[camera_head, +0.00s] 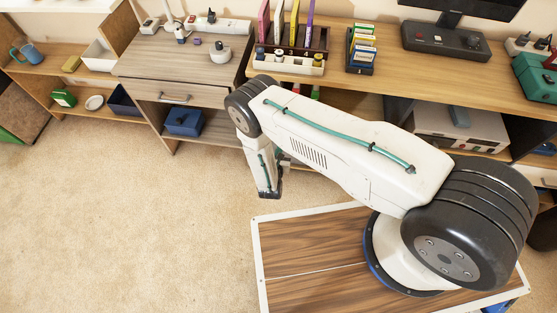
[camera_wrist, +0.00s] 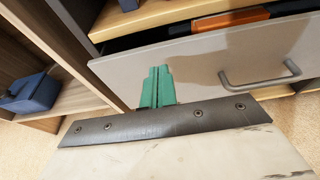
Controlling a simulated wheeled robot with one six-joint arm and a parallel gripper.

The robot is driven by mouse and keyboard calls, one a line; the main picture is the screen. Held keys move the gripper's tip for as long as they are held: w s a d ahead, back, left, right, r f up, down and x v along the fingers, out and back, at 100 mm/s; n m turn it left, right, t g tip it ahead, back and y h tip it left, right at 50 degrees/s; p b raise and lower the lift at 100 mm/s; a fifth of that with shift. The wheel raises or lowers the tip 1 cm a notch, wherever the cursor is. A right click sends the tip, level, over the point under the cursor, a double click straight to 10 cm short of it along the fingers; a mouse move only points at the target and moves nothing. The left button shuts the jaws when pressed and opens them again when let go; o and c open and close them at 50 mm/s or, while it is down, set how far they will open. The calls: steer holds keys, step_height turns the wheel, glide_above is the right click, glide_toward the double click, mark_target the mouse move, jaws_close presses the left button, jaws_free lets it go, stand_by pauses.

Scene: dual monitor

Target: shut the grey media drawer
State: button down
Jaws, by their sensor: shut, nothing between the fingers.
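The grey media drawer (camera_wrist: 225,58) fills the upper right of the wrist view. Its smooth front has a grey bar handle (camera_wrist: 260,75) on the right side. A dark gap shows behind the top edge of the front, so the drawer stands partly open. An orange item (camera_wrist: 230,20) lies inside it. My gripper (camera_wrist: 157,72) has teal fingers, shut and empty, in front of the drawer's left part, well left of the handle. I cannot tell whether they touch the front. In the head view my arm hides most of the drawer area.
A wooden drawer (camera_head: 178,94) with a handle is in the desk at the left. A blue box (camera_head: 185,122) sits on the shelf below it, and a blue box also shows in the wrist view (camera_wrist: 35,92). Carpet (camera_head: 130,220) is clear at the front left.

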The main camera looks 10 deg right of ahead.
steer(key=shift+w+d, duration=0.25)
steer(key=shift+w, duration=0.4)
steer(key=shift+w+d, duration=0.2)
steer(key=shift+w, duration=0.4)
steer(key=shift+w, duration=0.1)
steer(key=w, duration=0.1)
steer(key=w+d, duration=0.1)
steer(key=w, duration=0.2)
steer(key=shift+w+d, duration=0.25)
steer(key=shift+d, duration=0.05)
steer(key=shift+a+r, duration=0.1)
steer(key=shift+w, duration=0.1)
steer(key=shift+s, duration=0.45)
steer(key=f+v, duration=0.1)
steer(key=v, duration=1.2)
steer(key=shift+s, duration=0.4)
